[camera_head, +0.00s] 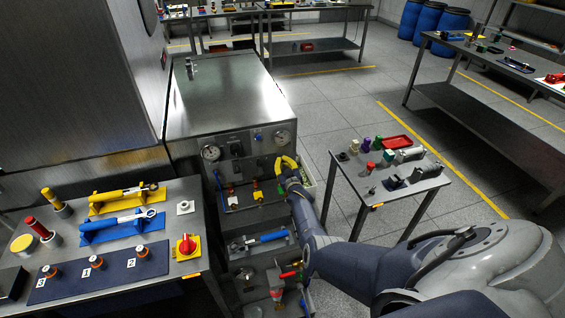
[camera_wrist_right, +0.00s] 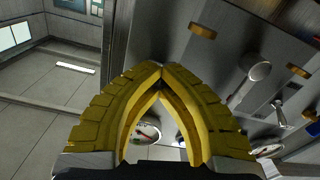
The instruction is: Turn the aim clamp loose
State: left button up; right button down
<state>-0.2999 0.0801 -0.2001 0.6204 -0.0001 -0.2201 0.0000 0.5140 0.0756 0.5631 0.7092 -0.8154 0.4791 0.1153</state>
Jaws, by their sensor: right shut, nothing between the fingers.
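My right gripper (camera_head: 284,165) reaches in from the right, its yellow fingers at the right end of the front panel of the steel machine (camera_head: 230,90). In the right wrist view my right gripper (camera_wrist_right: 160,68) has its curved fingers meeting at the tips with nothing between them. A grey lever with a rounded end (camera_wrist_right: 258,72) stands on the metal face to the right, apart from the fingers. A smaller silver lever (camera_wrist_right: 279,115) is beyond it. I cannot tell which part is the aim clamp. My left gripper is not in view.
Gauges (camera_head: 211,153) sit on the machine's front panel. A bench with blue and yellow tool holders (camera_head: 110,228) stands at the left. A small table (camera_head: 400,190) with several small parts stands to the right of the machine. Floor is open behind that table.

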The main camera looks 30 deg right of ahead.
jog(key=n, duration=0.4)
jog(key=shift+w+n, duration=0.1)
jog(key=shift+n, duration=0.2)
jog(key=n, duration=0.3)
jog(key=shift+a+n, duration=0.1)
jog(key=shift+n, duration=0.3)
jog(key=n, duration=0.3)
jog(key=shift+a+f+n, duration=0.1)
jog(key=shift+n, duration=2)
jog(key=c, duration=0.7)
grip_release()
